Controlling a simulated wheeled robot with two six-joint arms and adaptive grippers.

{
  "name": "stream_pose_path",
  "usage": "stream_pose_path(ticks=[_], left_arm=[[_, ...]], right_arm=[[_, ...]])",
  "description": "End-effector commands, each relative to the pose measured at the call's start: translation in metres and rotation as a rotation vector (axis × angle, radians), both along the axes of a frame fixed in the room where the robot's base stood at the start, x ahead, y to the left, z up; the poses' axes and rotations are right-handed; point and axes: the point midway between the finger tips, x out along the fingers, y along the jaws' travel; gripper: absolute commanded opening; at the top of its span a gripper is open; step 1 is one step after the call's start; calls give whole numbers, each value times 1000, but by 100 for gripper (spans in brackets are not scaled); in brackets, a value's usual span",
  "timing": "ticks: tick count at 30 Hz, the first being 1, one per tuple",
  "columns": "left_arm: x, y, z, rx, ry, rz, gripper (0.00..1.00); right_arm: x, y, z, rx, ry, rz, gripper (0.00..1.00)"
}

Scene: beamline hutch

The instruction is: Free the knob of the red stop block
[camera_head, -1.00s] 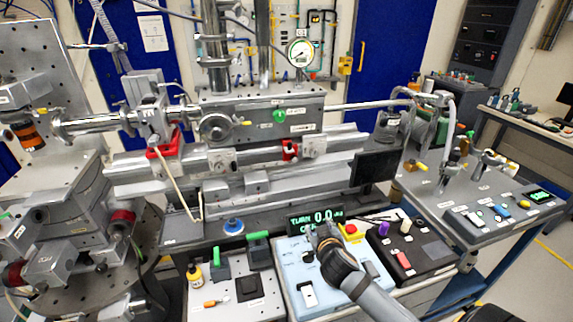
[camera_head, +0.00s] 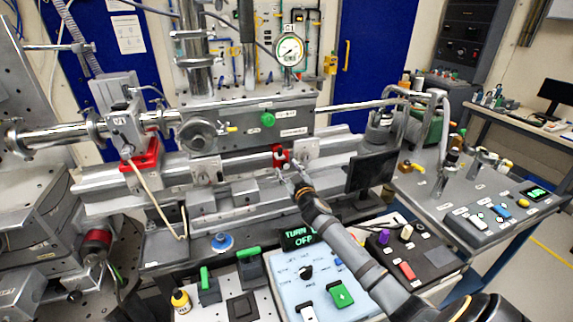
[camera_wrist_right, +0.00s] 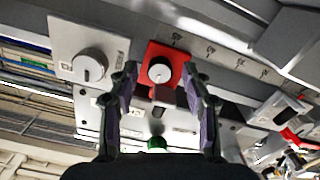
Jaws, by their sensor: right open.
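The red stop block (camera_head: 280,157) sits on the grey rail (camera_head: 238,165) in the middle of the head view. My right gripper (camera_head: 287,174) is at the front of the block. In the wrist view its two fingers (camera_wrist_right: 159,80) stand apart, one on each side of the knob. I cannot tell whether they touch it. My left gripper is not in view.
A grey plate with a round knob (camera_wrist_right: 90,66) is beside the red block. A dark monitor (camera_head: 371,171) stands right of my gripper. A light-blue control box (camera_head: 325,290) with a green switch is below my arm. A larger red block (camera_head: 143,155) is farther left.

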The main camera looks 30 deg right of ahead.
Motion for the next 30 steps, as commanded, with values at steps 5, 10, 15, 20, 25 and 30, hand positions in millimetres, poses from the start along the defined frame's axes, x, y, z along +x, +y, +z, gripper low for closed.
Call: stream_pose_path(ticks=[5, 10, 15, 20, 25, 30], left_arm=[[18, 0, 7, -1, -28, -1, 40], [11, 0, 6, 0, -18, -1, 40], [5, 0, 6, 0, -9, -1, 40], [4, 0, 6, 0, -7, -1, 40], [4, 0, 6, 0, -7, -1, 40], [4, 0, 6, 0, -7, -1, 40]], right_arm=[[14, -3, 1, 1, 0, 1, 49], [16, -3, -1, 0, 2, 2, 49], [16, -3, -1, 0, 1, 1, 40], [16, -3, -1, 0, 1, 1, 19], [16, -3, -1, 0, 1, 1, 0], [16, -3, -1, -7, 3, 1, 0]])
